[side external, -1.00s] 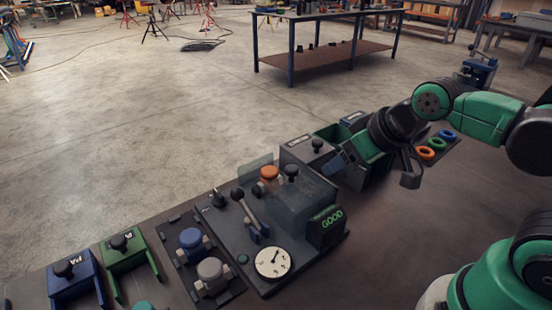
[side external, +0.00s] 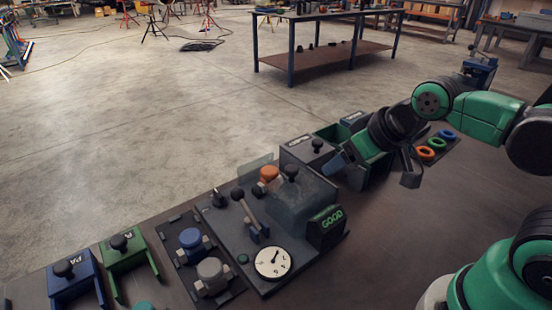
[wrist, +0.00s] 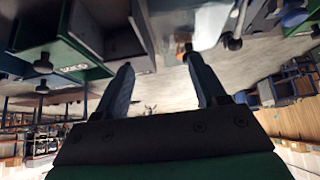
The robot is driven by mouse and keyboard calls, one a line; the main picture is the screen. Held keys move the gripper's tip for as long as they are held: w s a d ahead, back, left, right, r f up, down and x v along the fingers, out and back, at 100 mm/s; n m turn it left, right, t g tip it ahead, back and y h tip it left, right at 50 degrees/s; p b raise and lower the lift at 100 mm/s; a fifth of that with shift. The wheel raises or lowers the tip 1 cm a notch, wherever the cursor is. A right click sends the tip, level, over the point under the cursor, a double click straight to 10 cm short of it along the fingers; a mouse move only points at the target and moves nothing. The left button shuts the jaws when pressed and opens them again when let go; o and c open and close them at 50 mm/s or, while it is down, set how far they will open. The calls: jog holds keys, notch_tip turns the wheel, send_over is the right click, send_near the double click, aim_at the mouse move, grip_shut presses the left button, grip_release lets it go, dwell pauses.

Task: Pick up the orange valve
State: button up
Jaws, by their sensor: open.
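The orange valve (side external: 268,174) has a round orange cap and sits on the dark test station, next to the transparent cover, in the side external view. My gripper (side external: 337,162) is to the right of it, above the far right end of the station, and apart from the valve. In the wrist view the two fingers of my gripper (wrist: 158,72) are spread, with nothing between them.
The station carries a black-knobbed lever (side external: 246,208), a dial (side external: 272,262) and a GOOD display (side external: 328,222). Blue (side external: 190,238) and grey (side external: 212,272) valves stand on a tray to its left. Blue (side external: 75,285) and green (side external: 128,262) bins lie farther left. Coloured rings (side external: 437,143) lie at right.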

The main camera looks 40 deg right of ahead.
jog(key=w+a+r+m+g, duration=0.2)
jog(key=w+r+m+g, duration=0.2)
jog(key=w+r+m, duration=0.45)
jog(key=m+g+y, duration=0.1)
jog(key=m+g, duration=0.2)
jog(key=m, duration=0.7)
send_over(270, 170)
notch_tip(270, 170, down, 4)
jog(key=shift+n, duration=0.25)
notch_tip(270, 170, down, 15)
jog(key=shift+a+f, duration=0.1)
jog(key=shift+f, duration=0.5)
grip_shut()
